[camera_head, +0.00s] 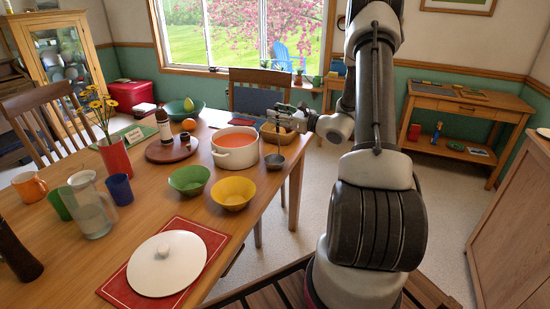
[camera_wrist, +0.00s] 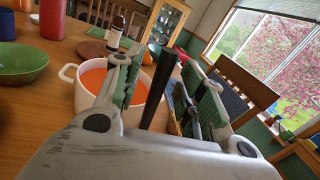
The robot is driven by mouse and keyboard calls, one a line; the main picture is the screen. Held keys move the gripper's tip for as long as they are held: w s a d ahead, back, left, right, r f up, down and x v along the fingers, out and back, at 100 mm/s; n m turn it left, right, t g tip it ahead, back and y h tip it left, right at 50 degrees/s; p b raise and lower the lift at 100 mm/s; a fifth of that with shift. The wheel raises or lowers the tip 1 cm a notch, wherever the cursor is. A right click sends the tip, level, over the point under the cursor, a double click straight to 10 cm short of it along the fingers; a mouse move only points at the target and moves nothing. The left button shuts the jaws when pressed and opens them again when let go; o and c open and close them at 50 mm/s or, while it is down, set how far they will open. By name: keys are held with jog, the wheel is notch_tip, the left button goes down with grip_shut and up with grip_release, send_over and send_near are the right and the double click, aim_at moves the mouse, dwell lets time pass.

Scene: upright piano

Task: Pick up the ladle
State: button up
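The ladle has a grey bowl (camera_head: 275,161) low beside the pot, near the table's right edge. Its dark handle rises upright from the bowl; in the wrist view the black handle (camera_wrist: 157,85) stands between my fingers. My gripper (camera_head: 277,112) is above the bowl at the handle's upper part. In the wrist view my gripper (camera_wrist: 154,58) looks open around the handle, with a gap to the left finger. Contact on the right side is not clear. The lower handle and bowl are hidden by my gripper in the wrist view.
A white pot (camera_head: 235,152) of orange soup stands close to the left of the ladle. A green bowl (camera_head: 189,179) and a yellow bowl (camera_head: 232,192) are nearer. A white lid (camera_head: 166,264) lies on a red mat (camera_head: 205,236). A chair (camera_head: 252,98) stands behind.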

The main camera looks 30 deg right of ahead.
jog(key=shift+w+a, duration=0.15)
jog(key=shift+w, duration=0.2)
grip_shut()
jog(key=shift+r, duration=0.1)
